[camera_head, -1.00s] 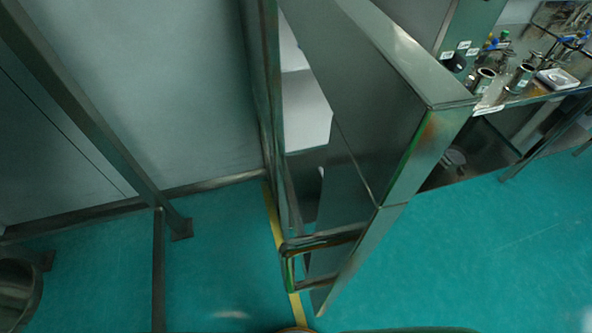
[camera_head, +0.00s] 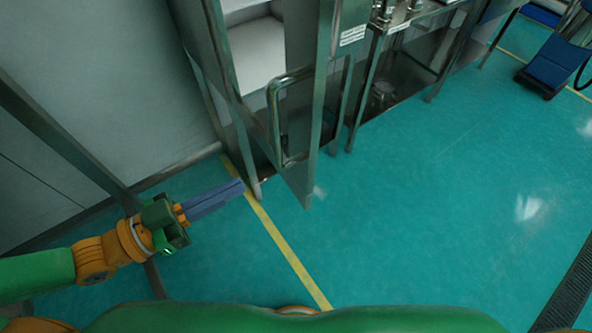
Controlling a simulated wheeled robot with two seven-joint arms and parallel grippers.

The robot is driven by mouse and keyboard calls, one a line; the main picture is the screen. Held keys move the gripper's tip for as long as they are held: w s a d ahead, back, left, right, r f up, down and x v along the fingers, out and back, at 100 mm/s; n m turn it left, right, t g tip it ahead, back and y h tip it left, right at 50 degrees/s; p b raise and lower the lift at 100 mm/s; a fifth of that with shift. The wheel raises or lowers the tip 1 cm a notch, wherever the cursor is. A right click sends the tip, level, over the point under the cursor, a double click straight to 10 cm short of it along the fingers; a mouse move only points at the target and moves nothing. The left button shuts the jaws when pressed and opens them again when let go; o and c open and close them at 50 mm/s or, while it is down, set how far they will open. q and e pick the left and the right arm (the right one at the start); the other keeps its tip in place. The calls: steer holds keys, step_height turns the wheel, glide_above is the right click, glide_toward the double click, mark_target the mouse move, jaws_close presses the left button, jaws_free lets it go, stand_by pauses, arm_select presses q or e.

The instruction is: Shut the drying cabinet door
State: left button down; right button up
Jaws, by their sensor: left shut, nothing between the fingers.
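The drying cabinet door (camera_head: 300,100) is a tall metal panel at the top centre of the head view. It stands open, swung out from the cabinet, and its edge points towards me. A U-shaped metal handle (camera_head: 273,125) is on its left face. White shelves (camera_head: 258,52) show inside the cabinet to the left of the door. My left gripper (camera_head: 242,186) reaches in from the left, shut and empty, with its grey-blue fingers pointing right. In the picture it lies below and left of the handle, apart from it. My right gripper is not in view.
A metal frame (camera_head: 62,145) stands along the wall at the left. A metal bench (camera_head: 403,22) stands right of the door. The green floor (camera_head: 430,200) in front is clear, with a yellow line.

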mark_target(308, 148)
arm_select(q)
steer(key=b+x, duration=0.1)
steer(key=x, duration=0.5)
steer(key=b+x, duration=0.1)
steer(key=x, duration=0.4)
steer(key=shift+w+d, duration=0.15)
steer(key=shift+w, duration=0.3)
steer(key=shift+w+d+f, duration=0.1)
steer(key=shift+w+d, duration=0.05)
steer(key=shift+d, duration=0.25)
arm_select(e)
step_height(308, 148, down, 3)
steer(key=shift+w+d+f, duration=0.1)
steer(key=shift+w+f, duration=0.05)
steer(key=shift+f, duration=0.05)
arm_select(q)
steer(key=shift+w, duration=0.1)
